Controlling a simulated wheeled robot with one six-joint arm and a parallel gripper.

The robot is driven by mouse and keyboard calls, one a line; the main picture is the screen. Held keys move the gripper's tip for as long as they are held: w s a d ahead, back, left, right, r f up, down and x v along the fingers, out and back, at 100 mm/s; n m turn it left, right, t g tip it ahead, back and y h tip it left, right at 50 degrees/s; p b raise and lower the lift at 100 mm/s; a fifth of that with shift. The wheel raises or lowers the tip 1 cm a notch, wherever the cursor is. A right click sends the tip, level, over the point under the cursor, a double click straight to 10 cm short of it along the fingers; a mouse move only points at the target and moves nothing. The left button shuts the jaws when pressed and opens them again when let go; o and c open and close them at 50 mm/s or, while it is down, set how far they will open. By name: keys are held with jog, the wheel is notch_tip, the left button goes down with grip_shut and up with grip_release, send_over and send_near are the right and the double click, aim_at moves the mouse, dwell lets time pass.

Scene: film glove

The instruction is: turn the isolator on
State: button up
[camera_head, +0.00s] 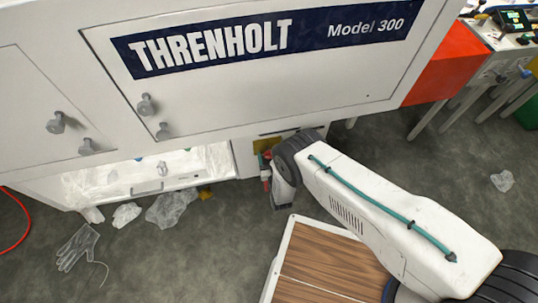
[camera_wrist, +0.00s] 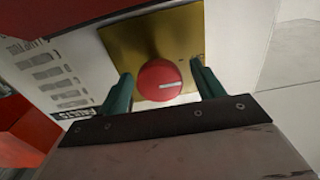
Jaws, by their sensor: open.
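The isolator is a round red knob (camera_wrist: 153,74) on a square yellow plate (camera_wrist: 180,35). A pale line on the knob runs about level, from near its middle toward the right. In the wrist view my gripper (camera_wrist: 161,72) is open, with one green finger on the left of the knob and one on the right. I cannot tell whether the fingers touch it. In the head view part of the yellow plate (camera_head: 268,143) shows low on the white machine, and my wrist hides much of that spot.
The white machine (camera_head: 205,105) fills the upper head view. A wooden-topped board (camera_head: 320,265) lies below my arm. Film scraps (camera_head: 172,208) and a clear glove (camera_head: 78,247) lie on the floor. A red hose (camera_head: 22,235) is at far left.

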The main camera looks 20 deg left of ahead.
jog(key=shift+w, duration=0.1)
jog(key=c, duration=1)
jog(key=shift+m, duration=0.3)
jog(key=m, duration=0.3)
jog(key=shift+a+m, duration=0.1)
jog(key=shift+m, duration=0.2)
jog(key=m, duration=0.4)
jog(key=shift+m, duration=0.3)
jog(key=m, duration=0.9)
